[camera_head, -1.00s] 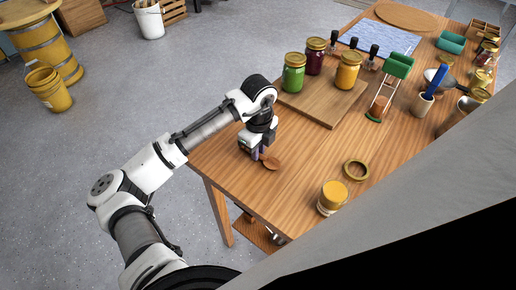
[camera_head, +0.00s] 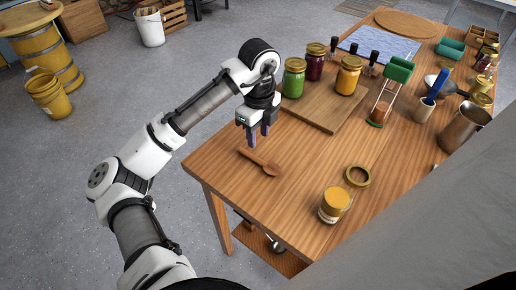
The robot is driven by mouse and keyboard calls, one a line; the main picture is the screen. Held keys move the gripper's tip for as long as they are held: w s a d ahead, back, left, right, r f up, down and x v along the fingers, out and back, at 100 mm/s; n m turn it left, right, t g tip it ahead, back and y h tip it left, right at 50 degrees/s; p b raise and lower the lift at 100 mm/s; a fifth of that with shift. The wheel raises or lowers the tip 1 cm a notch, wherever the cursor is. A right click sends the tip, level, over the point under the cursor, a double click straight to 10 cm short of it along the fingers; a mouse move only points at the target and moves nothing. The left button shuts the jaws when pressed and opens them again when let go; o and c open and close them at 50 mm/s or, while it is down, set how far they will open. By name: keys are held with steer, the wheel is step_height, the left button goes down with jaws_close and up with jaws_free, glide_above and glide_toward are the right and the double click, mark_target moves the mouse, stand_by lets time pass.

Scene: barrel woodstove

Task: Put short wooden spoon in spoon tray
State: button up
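The short wooden spoon (camera_head: 262,163) lies flat on the wooden table near its left front edge, its handle toward the left and its bowl toward the lower right. My gripper (camera_head: 258,138) hangs just above and behind the spoon, pointing down. Its two dark fingers look apart with nothing between them, and the spoon is clear of them. I cannot pick out the spoon tray with certainty.
A cutting board (camera_head: 325,105) with green, red and yellow jars stands behind my gripper. A brass ring (camera_head: 357,176) and a yellow-topped jar (camera_head: 334,205) are right of the spoon. A metal pitcher (camera_head: 462,127) stands at the right. The table around the spoon is clear.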

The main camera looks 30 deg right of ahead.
steer(key=shift+r, duration=1.6)
